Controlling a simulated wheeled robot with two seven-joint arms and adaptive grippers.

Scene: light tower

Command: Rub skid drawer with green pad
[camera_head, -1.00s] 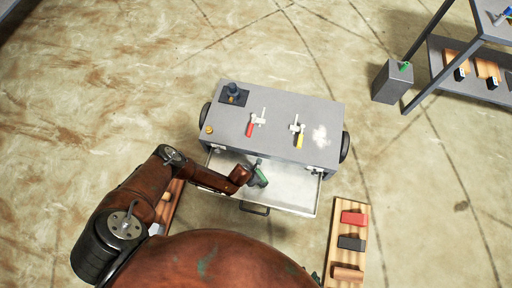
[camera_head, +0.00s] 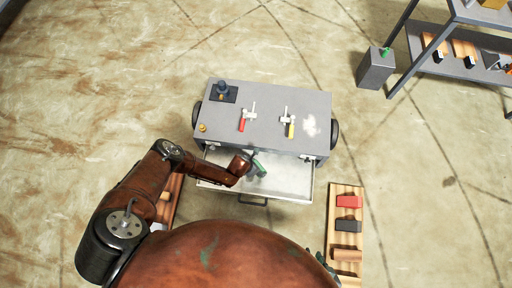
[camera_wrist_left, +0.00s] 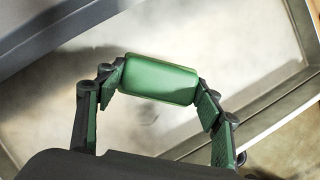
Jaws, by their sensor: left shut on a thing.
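The skid's drawer (camera_head: 292,186) is pulled out from the front of a grey cabinet. Its pale metal floor shows a faint smudge in the left wrist view (camera_wrist_left: 140,112).
The grey cabinet (camera_head: 265,138) has a red-handled valve (camera_head: 243,122), a yellow-handled valve (camera_head: 290,127) and a white powdery patch (camera_head: 311,126) on top. A wooden board (camera_head: 345,208) with red, dark and brown blocks lies at right. A grey bin (camera_head: 375,70) and shelf stand far right.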

